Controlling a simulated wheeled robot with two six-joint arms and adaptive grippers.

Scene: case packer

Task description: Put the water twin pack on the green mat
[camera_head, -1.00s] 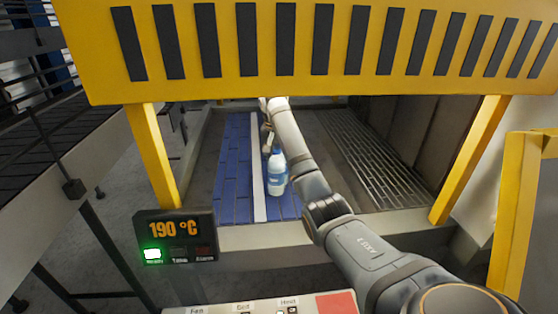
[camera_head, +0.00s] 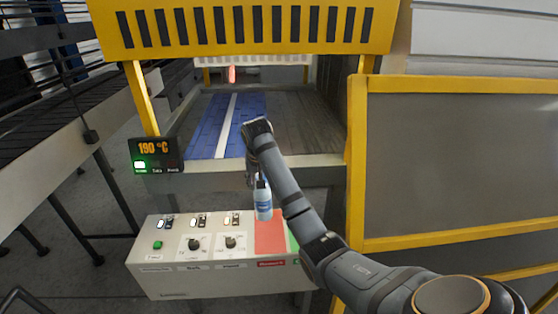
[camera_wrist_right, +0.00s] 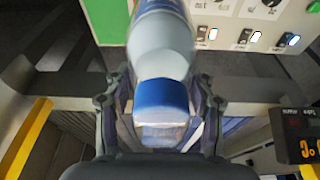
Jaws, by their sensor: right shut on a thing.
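The water pack shows in the head view as a white-and-blue bottle (camera_head: 263,203). In the right wrist view it is a pale bottle (camera_wrist_right: 160,45) with a blue cap. I cannot make out a second bottle. My right gripper (camera_wrist_right: 158,108) is shut on it at the cap end, the bottle hanging upright in the head view, over or just behind the control box's red mat (camera_head: 270,238). The green mat (camera_head: 292,241) is a thin strip right of the red one, mostly hidden by my right arm; green also shows in the wrist view (camera_wrist_right: 107,20). My left gripper is out of view.
The control box (camera_head: 210,278) has knobs and switches left of the mats. Behind it is the machine opening with a blue belt (camera_head: 210,125) under a yellow slotted hood (camera_head: 240,25). A yellow-framed panel (camera_head: 455,160) stands at right; a temperature display (camera_head: 155,154) is at left.

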